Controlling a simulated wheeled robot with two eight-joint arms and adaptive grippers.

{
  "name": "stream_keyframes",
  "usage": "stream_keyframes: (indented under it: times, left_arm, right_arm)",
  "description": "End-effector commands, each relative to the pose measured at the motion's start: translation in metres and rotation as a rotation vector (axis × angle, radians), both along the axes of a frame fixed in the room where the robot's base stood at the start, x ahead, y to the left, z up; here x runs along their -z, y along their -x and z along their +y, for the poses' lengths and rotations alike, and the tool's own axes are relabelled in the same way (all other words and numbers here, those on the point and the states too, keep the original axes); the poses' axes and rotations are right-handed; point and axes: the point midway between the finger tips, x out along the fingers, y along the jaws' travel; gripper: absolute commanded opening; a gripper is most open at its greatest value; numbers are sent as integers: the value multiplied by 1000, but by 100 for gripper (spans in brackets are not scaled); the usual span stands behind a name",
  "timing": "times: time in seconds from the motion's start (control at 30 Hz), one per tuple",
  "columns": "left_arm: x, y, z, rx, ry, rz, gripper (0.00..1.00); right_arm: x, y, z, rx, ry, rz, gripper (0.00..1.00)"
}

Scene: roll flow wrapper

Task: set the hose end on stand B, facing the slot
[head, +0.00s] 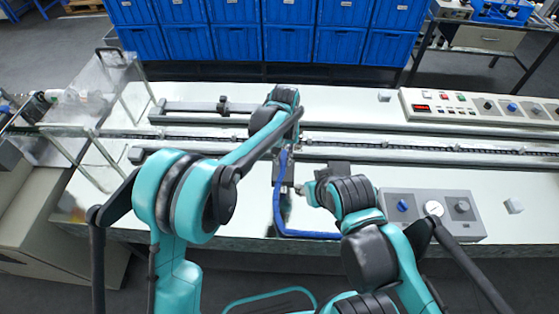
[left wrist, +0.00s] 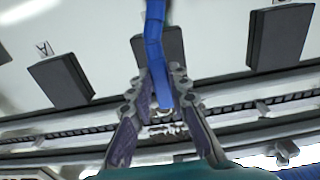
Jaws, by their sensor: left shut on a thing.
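The blue hose (head: 278,205) runs from the front edge of the machine up to my left gripper. In the left wrist view, my left gripper (left wrist: 161,103) is shut around the hose end (left wrist: 165,100), which lies between its fingers. A dark block stand (left wrist: 143,47) lies behind the hose, partly covered by it; its label is not visible. Another dark stand (left wrist: 60,80) at left has a letter A beside it, and a third (left wrist: 280,37) is at right. In the head view, my left gripper (head: 286,150) is largely hidden by its arm. My right gripper (head: 307,190) is small and its fingers are unclear.
Long rails and a chain track (head: 400,148) cross the white machine top. A grey knob panel (head: 430,228) stands at right front and a control panel (head: 480,105) at right back. A clear guard (head: 95,95) stands at left. Blue crates (head: 240,42) are behind.

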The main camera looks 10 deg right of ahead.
Motion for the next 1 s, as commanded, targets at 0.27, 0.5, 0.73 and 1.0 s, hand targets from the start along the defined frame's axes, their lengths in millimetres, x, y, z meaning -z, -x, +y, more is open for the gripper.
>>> stream_keyframes:
  times: [0.27, 0.5, 0.73, 1.0]
  left_arm:
    - [0, 0, 0, 0, 0, 0, 0]
    - [3, 0, 0, 0, 0, 0, 0]
    - [17, 0, 0, 0, 1, 0, 0]
    - [39, 0, 0, 0, 2, 1, 0]
  right_arm:
    - [0, 0, 0, 0, 0, 0, 40]
    - [2, 0, 0, 0, 0, 0, 40]
    - [12, 0, 0, 0, 0, 0, 40]
    - [27, 0, 0, 0, 0, 0, 40]
